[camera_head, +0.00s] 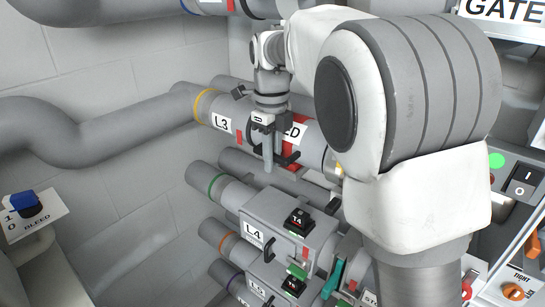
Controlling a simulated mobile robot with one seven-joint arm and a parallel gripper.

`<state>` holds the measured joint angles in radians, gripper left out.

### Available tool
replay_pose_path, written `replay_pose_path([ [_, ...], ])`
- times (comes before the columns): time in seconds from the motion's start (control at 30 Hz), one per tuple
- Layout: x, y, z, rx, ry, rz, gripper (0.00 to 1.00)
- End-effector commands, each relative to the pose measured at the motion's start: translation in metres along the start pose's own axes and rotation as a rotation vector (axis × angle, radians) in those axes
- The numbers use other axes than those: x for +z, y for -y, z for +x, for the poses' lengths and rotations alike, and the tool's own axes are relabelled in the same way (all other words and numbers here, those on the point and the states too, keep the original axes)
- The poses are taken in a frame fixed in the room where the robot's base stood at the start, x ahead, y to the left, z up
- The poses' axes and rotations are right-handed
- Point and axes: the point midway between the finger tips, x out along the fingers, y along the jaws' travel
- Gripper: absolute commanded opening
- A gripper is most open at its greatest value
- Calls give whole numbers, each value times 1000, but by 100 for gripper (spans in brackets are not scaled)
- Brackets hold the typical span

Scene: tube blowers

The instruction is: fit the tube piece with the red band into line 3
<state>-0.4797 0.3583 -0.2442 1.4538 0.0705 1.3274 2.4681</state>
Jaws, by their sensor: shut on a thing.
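The grey tube of line 3 (221,121) carries the label L3 and a yellow band, on the left of the wall. The tube piece with the red band (310,132) lies to its right, apparently in line with it; its label shows only "ED", the rest hidden by my gripper. My gripper (276,157) points down in front of this piece and is shut on it. I cannot tell whether the piece's ends are seated, as my gripper and my arm cover parts of them.
Below are line L4 (213,183) with a green band and a grey box (262,222) with black switches. A bleed switch with a blue knob (22,201) stands at far left. A control panel (520,190) is at right. A bent grey pipe (95,138) runs along the left wall.

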Motion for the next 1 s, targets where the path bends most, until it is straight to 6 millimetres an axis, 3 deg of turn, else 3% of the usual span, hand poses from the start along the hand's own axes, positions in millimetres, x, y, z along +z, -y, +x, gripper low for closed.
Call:
replay_pose_path([
  [0.33, 0, 0, 4, -1, 1, 0, 0],
  [0.37, 0, 0, 4, -1, 1, 0, 25],
  [0.53, 0, 0, 4, -1, 0, 0, 55],
  [1.0, -3, 3, -2, 1, -1, 1, 55],
])
